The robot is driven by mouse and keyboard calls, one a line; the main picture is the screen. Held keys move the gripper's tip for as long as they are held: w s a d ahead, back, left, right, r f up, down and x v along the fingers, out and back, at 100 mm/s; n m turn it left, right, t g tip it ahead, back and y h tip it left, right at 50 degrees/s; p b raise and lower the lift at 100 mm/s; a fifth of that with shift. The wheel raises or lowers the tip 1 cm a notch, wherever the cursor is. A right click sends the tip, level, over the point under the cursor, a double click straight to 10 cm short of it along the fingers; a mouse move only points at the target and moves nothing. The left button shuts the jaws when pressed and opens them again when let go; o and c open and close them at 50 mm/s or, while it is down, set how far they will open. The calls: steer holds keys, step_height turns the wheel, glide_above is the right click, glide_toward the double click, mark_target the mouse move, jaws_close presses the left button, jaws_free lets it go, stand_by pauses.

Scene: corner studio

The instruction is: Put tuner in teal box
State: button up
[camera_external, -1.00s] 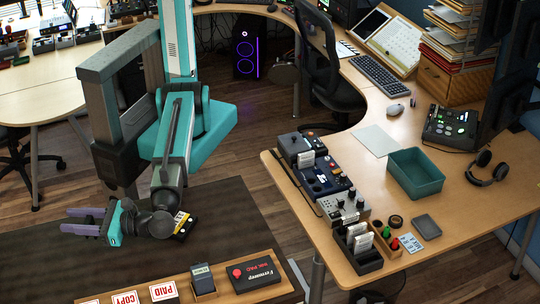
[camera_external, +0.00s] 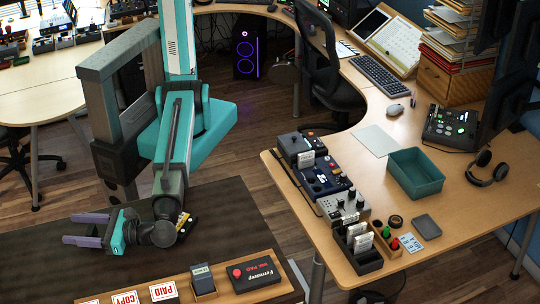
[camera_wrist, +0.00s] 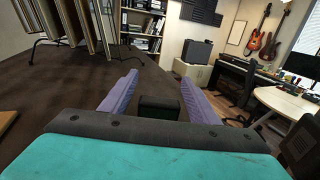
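The teal box (camera_external: 416,187) is an open, empty-looking bin on the right desk. I cannot tell for sure which thing is the tuner; a small dark device with a pale screen (camera_external: 202,277) stands in a wooden holder on the bench at the front. My gripper (camera_external: 70,229), with purple fingers, points left above the dark surface, left of that device and far from the teal box. In the wrist view my gripper (camera_wrist: 157,82) is open, its fingers apart with nothing held between them. A black and yellow item (camera_external: 184,222) shows beside my wrist, partly hidden.
A row of audio devices (camera_external: 325,178) lines the desk's left edge, with a black organizer (camera_external: 358,252) in front. Headphones (camera_external: 490,168) lie right of the teal box. The wooden bench also holds PAID and COPY blocks (camera_external: 163,291) and a black box with a red button (camera_external: 257,273).

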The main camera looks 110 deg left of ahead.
steer(key=shift+r, duration=0.15)
steer(key=shift+w+a+r, duration=0.1)
steer(key=shift+w+a, duration=0.1)
steer(key=shift+w, duration=0.35)
steer(key=p+v, duration=0.4)
steer(key=v, duration=0.6)
steer(key=shift+w+a, duration=0.2)
steer(key=shift+w, duration=0.15)
steer(key=c, duration=0.5)
steer(key=shift+o, duration=0.2)
